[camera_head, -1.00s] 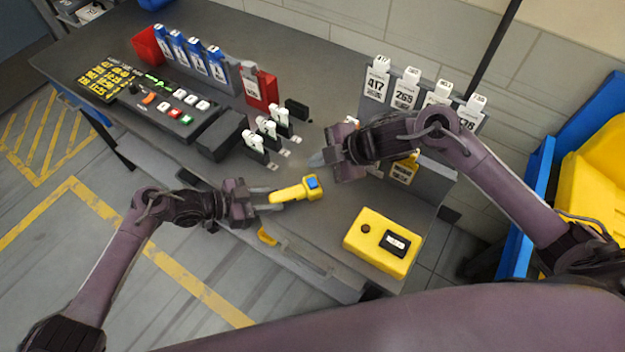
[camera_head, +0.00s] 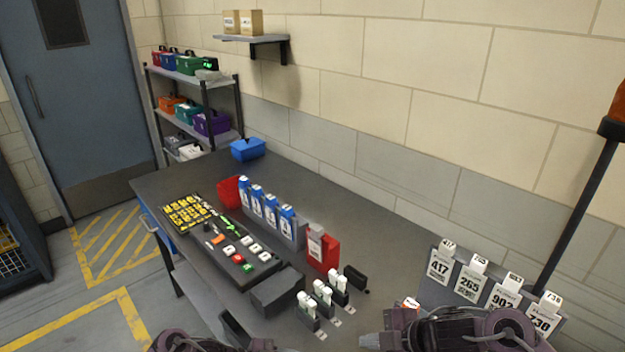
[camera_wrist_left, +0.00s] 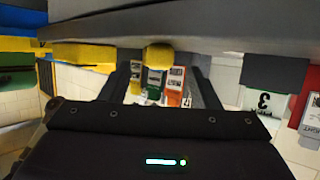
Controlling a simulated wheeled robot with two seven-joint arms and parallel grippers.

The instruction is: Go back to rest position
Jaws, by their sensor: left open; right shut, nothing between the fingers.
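My right gripper (camera_head: 370,341) shows at the bottom of the head view, right of centre, above the table's front part. It is shut and holds nothing. My left gripper (camera_head: 236,330) is cut off by the bottom edge of the head view, with a dark finger pointing up over the table edge. In the left wrist view the two dark fingers of my left gripper (camera_wrist_left: 167,85) stand apart. A yellow piece (camera_wrist_left: 158,56) shows beyond them; I cannot tell what it belongs to.
The dark table (camera_head: 345,205) carries a button panel (camera_head: 225,240), blue-topped holders (camera_head: 265,208), a red holder (camera_head: 323,250), small white-topped switches (camera_head: 322,298) and white numbered tags (camera_head: 470,281). A blue box (camera_head: 247,149) sits at its far end. A shelf rack (camera_head: 215,137) stands behind.

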